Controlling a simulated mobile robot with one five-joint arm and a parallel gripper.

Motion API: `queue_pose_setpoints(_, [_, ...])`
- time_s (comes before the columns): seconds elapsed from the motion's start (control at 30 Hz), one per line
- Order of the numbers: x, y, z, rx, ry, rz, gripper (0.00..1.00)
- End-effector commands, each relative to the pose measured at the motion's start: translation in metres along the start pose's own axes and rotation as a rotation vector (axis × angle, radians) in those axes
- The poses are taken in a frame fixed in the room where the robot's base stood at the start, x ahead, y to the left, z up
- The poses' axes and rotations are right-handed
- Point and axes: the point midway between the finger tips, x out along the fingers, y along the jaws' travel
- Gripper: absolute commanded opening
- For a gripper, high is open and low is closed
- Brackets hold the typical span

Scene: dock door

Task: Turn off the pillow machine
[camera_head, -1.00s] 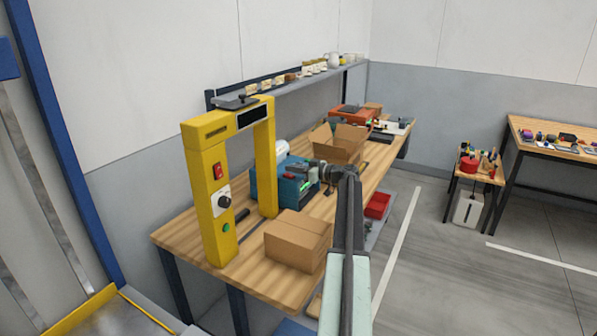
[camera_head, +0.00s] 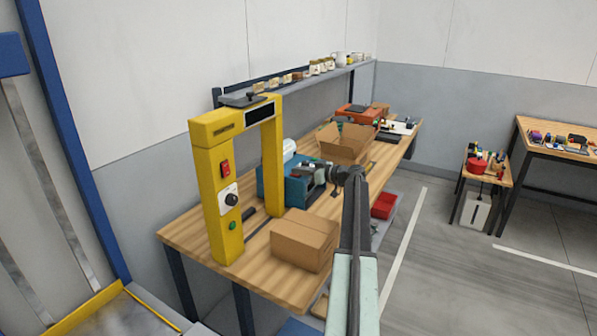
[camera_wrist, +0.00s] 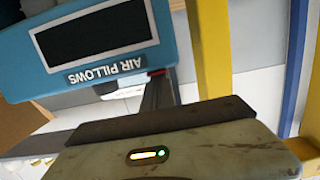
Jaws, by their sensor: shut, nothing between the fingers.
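The pillow machine is a teal-blue box (camera_head: 270,186) on the wooden bench, behind the yellow frame and partly hidden by it. In the wrist view its face (camera_wrist: 100,12) shows upside down, with a dark panel and the label "AIR PILLOWS". A small red part (camera_wrist: 157,72) shows by the label's end; I cannot tell if it is a switch. My gripper (camera_head: 322,174) is shut and empty, at the machine's right side. I cannot tell whether it touches the machine. In the wrist view a worn beige body with a dark bar and a green light fills the bottom.
A yellow frame (camera_head: 216,190) with a red switch, a black knob and a green button stands at the bench's near left. A closed carton (camera_head: 304,240) lies in front of the machine, an open carton (camera_head: 345,143) behind. A red bin (camera_head: 383,205) is right of my arm.

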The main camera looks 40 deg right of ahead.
Motion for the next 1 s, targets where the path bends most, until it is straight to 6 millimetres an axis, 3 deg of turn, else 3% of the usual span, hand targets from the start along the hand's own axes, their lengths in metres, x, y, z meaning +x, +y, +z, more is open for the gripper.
queue_pose_setpoints(0.23, [-0.005, -0.002, -0.052, 0.000, -0.001, -0.002, 0.00])
queue_pose_setpoints(0.4, [-0.051, -0.001, -0.052, 0.001, 0.000, 0.002, 0.00])
queue_pose_setpoints(0.6, [-0.086, -0.001, -0.057, 0.001, 0.000, 0.001, 0.00])
queue_pose_setpoints(0.77, [-0.098, -0.001, -0.058, 0.000, 0.000, -0.001, 0.00])
queue_pose_setpoints(1.0, [-0.099, -0.001, -0.057, 0.000, 0.000, -0.002, 0.00])
